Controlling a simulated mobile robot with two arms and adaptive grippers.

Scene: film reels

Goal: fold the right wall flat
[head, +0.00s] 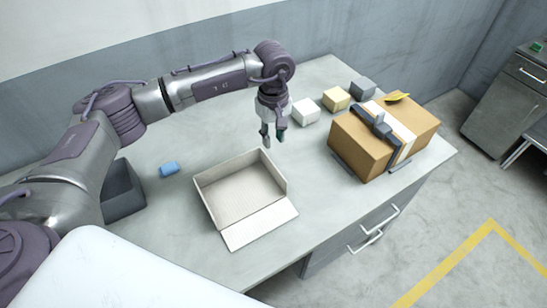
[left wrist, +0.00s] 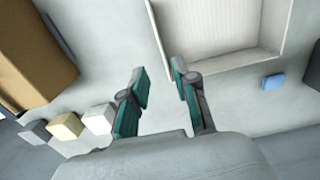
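An open, shallow cream box (head: 240,193) lies on the table. Its front flap (head: 260,226) lies folded outward on the tabletop. Its right wall (head: 274,173) stands up, as do the back and left walls. In the left wrist view the box floor (left wrist: 205,22) shows at the top, with the right wall (left wrist: 155,32) along its left edge. My left gripper (head: 273,140) is open and empty, fingers pointing down, beyond the box's back right corner. It shows in the left wrist view (left wrist: 160,72) with a gap between its fingers. My right gripper is not in view.
A strapped brown carton (head: 360,147) stands at the right. White (head: 305,111), yellow (head: 336,99) and grey (head: 362,88) blocks stand behind. A blue object (head: 170,169) and dark bin (head: 122,192) are left.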

